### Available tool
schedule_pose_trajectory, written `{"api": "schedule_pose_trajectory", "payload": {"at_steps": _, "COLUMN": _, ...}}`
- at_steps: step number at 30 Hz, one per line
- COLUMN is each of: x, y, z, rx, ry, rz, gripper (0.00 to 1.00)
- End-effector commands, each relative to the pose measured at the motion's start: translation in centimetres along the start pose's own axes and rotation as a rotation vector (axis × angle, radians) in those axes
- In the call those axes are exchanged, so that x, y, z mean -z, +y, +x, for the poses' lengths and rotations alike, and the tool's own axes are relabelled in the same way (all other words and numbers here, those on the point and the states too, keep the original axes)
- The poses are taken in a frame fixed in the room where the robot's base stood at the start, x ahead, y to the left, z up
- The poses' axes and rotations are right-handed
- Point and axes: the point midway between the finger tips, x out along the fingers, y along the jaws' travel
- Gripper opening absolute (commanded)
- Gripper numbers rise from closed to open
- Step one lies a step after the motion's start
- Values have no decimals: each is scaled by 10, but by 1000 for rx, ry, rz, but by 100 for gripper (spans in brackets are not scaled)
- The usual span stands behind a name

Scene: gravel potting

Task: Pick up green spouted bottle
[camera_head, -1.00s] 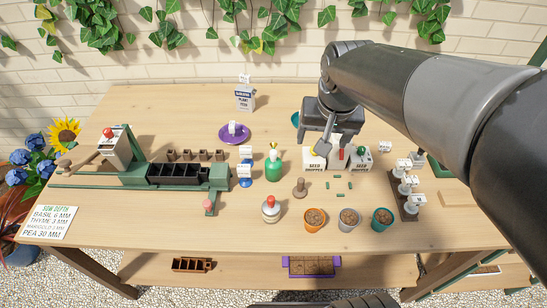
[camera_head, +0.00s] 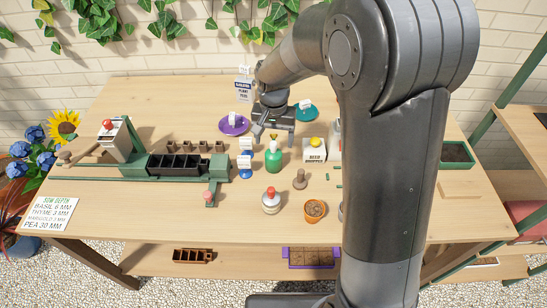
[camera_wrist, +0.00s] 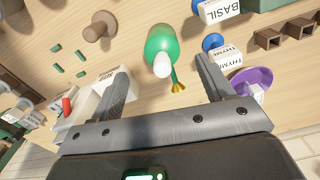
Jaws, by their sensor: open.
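The green spouted bottle (camera_head: 273,161) stands upright on the table, with a white neck and a gold spout. In the wrist view the bottle (camera_wrist: 163,41) lies ahead of my gripper, its spout pointing back between the fingers. My gripper (camera_head: 273,130) is open and empty, just behind and above the bottle in the head view. In the wrist view its two fingers (camera_wrist: 160,80) are spread wide, one on each side of the bottle's line. The bottle does not look touched.
The seed box (camera_head: 314,150) stands right of the bottle, and blue-based label stands (camera_head: 245,166) stand to its left. A purple saucer (camera_head: 222,129) is behind left. A red-topped bottle (camera_head: 271,201) and a wooden dibber (camera_head: 300,180) are in front. My arm hides the table's right part.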

Motion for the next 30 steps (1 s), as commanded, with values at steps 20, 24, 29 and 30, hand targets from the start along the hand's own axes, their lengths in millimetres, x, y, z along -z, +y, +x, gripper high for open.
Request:
{"api": "schedule_pose_trajectory", "payload": {"at_steps": 20, "x": 5, "y": -2, "z": 77, "rx": 0, "ry": 0, "rz": -1, "gripper": 74}}
{"api": "schedule_pose_trajectory", "payload": {"at_steps": 24, "x": 5, "y": -2, "z": 79, "rx": 0, "ry": 1, "rz": -1, "gripper": 74}}
{"api": "schedule_pose_trajectory", "payload": {"at_steps": 29, "x": 5, "y": -2, "z": 78, "rx": 0, "ry": 1, "rz": -1, "gripper": 70}}
{"api": "schedule_pose_trajectory", "payload": {"at_steps": 30, "x": 5, "y": -2, "z": 78, "rx": 0, "ry": 1, "rz": -1, "gripper": 67}}
